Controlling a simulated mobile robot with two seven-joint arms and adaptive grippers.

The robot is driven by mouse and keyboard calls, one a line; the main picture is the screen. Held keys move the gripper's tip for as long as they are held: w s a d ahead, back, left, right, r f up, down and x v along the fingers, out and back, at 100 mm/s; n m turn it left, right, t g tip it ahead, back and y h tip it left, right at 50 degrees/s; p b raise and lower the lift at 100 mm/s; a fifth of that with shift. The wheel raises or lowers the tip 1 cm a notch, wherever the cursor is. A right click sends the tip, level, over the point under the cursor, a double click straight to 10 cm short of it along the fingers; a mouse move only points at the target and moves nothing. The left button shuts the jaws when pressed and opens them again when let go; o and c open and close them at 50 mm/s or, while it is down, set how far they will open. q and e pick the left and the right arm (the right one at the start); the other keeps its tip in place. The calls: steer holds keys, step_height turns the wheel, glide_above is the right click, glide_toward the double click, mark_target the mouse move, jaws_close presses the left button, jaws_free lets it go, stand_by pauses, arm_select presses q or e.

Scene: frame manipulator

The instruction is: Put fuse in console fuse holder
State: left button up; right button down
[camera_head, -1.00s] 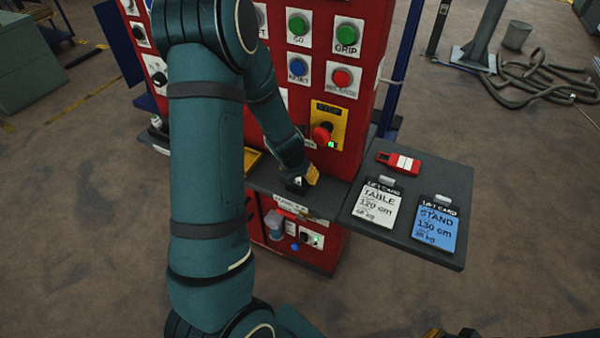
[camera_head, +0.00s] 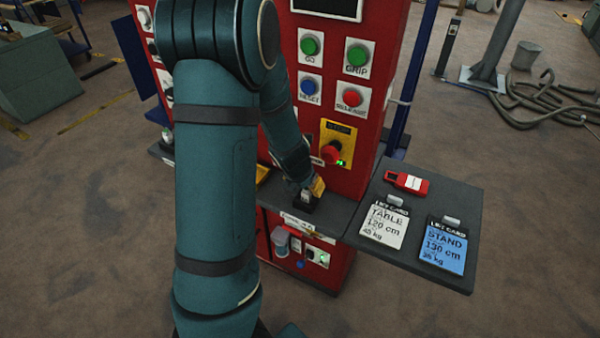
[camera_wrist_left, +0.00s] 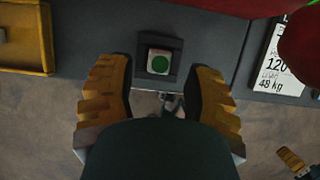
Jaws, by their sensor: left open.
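A small white block with a green dot (camera_wrist_left: 159,63) sits inside a dark square holder (camera_wrist_left: 178,53) on the console's grey shelf. I cannot tell for sure whether this block is the fuse. My left gripper (camera_wrist_left: 158,88) is open, its two yellow ridged fingers to either side of the holder's near part, with nothing visibly gripped. In the head view the left gripper (camera_head: 317,187) is low at the shelf beside the dark holder (camera_head: 304,203), partly hidden by its own arm. A yellow fingertip of my right gripper (camera_wrist_left: 291,159) shows at the wrist view's lower right; its opening is hidden.
The red console (camera_head: 385,75) with buttons and a yellow stop plate (camera_head: 337,140) rises behind the shelf. A side shelf (camera_head: 463,205) carries a white card (camera_head: 385,223), a blue card (camera_head: 443,246) and a red device (camera_head: 407,182). A yellow tray (camera_wrist_left: 25,70) lies left of the holder.

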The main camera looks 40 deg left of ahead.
arm_select(q)
steer(key=v, duration=0.7)
steer(key=shift+r, duration=0.15)
stand_by(0.5)
steer(key=shift+s, duration=0.1)
